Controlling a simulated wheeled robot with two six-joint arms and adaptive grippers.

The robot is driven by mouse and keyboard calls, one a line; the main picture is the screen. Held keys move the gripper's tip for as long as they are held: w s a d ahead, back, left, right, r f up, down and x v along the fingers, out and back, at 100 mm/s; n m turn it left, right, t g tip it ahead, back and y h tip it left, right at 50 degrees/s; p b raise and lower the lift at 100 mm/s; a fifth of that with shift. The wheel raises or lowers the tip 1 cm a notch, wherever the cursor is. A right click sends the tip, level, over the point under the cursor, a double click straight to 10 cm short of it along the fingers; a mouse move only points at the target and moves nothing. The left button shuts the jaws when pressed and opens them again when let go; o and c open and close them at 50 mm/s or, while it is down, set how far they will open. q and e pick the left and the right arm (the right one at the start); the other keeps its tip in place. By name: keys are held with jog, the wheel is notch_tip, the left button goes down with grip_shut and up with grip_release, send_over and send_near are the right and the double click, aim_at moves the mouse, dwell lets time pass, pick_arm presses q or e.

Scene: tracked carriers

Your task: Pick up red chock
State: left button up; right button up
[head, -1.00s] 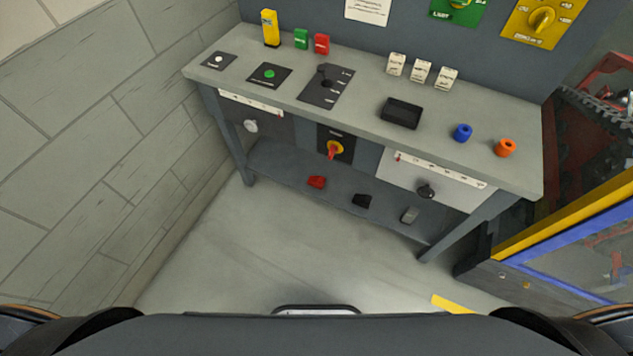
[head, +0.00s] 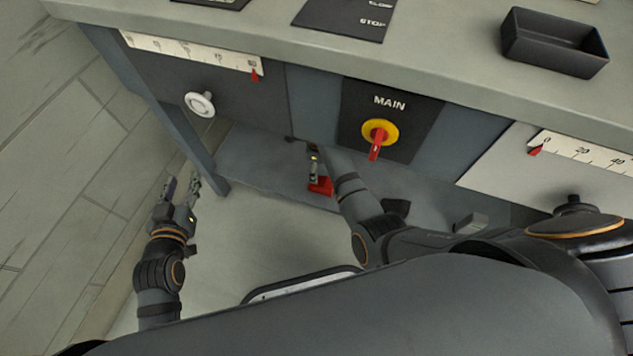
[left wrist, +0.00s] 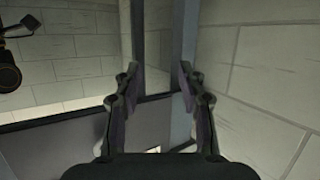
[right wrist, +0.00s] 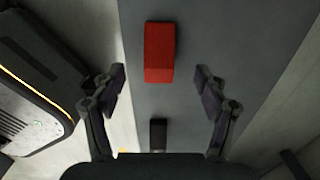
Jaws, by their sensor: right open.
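The red chock (head: 322,187) lies on the lower shelf (head: 262,168) under the bench, partly hidden by my right gripper (head: 314,176) in the head view. In the right wrist view the red chock (right wrist: 159,52) lies ahead of my open right gripper (right wrist: 160,85), roughly centred between the fingers and beyond the tips. The fingers do not touch it. My left gripper (head: 181,188) is open and empty, left of the bench leg. In the left wrist view the left gripper (left wrist: 159,80) has nothing between its fingers.
A black chock (head: 397,208) and a grey block (head: 468,223) lie further right on the shelf. The bench drawer fronts, the MAIN switch (head: 379,133) and a white knob (head: 200,104) are above. A bench leg (head: 185,145) stands between my grippers. A black tray (head: 555,43) sits on top.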

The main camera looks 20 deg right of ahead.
aim_at(319, 182)
notch_tip(319, 182, down, 2)
jog(key=shift+s+f+b, duration=0.15)
jog(key=shift+f+b, duration=0.1)
jog(key=shift+b, duration=0.45)
notch_tip(319, 182, down, 3)
jog(key=shift+r+b, duration=0.2)
jog(key=shift+b, duration=0.55)
pick_arm(q)
notch_tip(319, 182, up, 26)
jog(key=s+m+t+h, duration=0.1)
jog(key=s+t, duration=0.1)
jog(key=t, duration=1)
jog(key=shift+s, duration=0.15)
